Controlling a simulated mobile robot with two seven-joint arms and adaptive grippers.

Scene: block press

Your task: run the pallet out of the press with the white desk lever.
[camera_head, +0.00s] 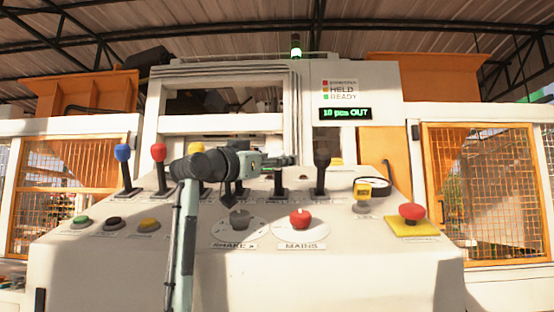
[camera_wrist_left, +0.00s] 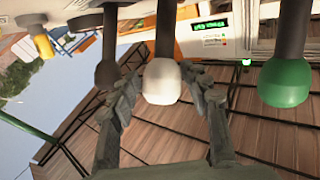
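In the left wrist view, the white desk lever's knob (camera_wrist_left: 162,82) sits between the two fingers of my left gripper (camera_wrist_left: 162,72). The fingertips look to be against both sides of it. In the head view, my left gripper (camera_head: 275,161) reaches over the lever row from the left and hides the white knob. My right gripper is not in view. The press (camera_head: 222,85) stands behind the desk; I cannot make out the pallet.
Close by the white knob are a green knob (camera_wrist_left: 285,82) and a dark knob (camera_wrist_left: 107,75). Blue (camera_head: 122,153), red (camera_head: 159,153) and black (camera_head: 322,160) levers share the desk (camera_head: 330,270). A red mushroom button (camera_head: 412,211) sits at right. A display (camera_head: 346,113) reads "10 pcs OUT".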

